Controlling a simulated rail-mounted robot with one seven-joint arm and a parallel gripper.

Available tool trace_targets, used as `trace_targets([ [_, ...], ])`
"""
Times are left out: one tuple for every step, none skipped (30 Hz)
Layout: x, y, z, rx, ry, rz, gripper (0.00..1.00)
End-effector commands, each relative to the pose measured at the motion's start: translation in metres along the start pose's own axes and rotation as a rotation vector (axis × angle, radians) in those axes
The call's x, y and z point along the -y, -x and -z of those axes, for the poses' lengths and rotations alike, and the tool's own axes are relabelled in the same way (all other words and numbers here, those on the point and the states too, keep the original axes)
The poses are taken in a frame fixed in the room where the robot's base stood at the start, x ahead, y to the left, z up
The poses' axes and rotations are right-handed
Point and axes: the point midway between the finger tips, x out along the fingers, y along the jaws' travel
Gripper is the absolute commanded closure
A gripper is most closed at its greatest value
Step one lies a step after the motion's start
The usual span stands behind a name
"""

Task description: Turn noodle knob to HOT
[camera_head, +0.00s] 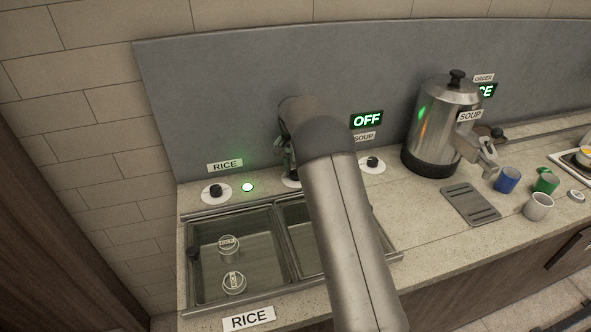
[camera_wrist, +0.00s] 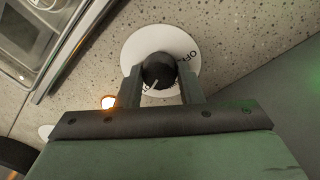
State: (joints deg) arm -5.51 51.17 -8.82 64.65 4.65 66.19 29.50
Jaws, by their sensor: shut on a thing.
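In the wrist view, my gripper (camera_wrist: 160,88) has its two fingers on either side of a black round knob (camera_wrist: 158,68), shut on it. The knob stands on a white dial plate (camera_wrist: 132,48) with OFF printed at its right. A short white mark on the knob points down-left, away from OFF. Other lettering near the fingers is partly covered. In the head view, my arm hides this knob; only a sliver of its white plate (camera_head: 290,182) shows between the rice and soup knobs. The noodle label is not visible.
An orange light (camera_wrist: 109,102) glows beside the held knob. The rice knob (camera_head: 215,191) has a green light (camera_head: 247,187) beside it. The soup knob (camera_head: 372,162) sits under an OFF display (camera_head: 367,119). Sunken wells (camera_head: 292,245) lie in front; a steel soup urn (camera_head: 440,125) stands right.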

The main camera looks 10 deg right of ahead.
Motion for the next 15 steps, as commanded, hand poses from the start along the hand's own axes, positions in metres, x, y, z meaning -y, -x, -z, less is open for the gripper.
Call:
trace_targets([
  [0.0002,0.0017,0.0007,-0.003,-0.004,0.001,0.89],
  [0.0002,0.0017,0.0007,-0.003,-0.004,0.002,0.89],
  [0.0002,0.0017,0.0007,-0.003,-0.005,0.001,0.89],
  [0.0002,0.0017,0.0007,-0.003,-0.005,0.001,0.89],
  [0.0002,0.0017,0.0007,-0.003,-0.005,0.001,0.89],
  [0.0002,0.0017,0.0007,-0.003,-0.005,0.001,0.89],
  [0.0002,0.0017,0.0007,-0.003,-0.005,0.001,0.89],
  [0.0002,0.0017,0.0007,-0.003,-0.005,0.002,0.89],
  [0.0002,0.0017,0.0007,-0.003,-0.005,0.001,0.89],
  [0.0002,0.0017,0.0007,-0.003,-0.005,0.002,0.89],
  [0.0002,0.0017,0.0007,-0.003,-0.005,0.002,0.89],
  [0.0002,0.0016,0.0007,-0.003,-0.005,0.001,0.55],
  [0.0002,0.0015,0.0006,-0.002,-0.004,0.001,0.47],
  [0.0001,0.0014,0.0006,-0.002,-0.004,0.001,0.45],
  [0.0001,0.0012,0.0005,-0.002,-0.004,0.001,0.45],
])
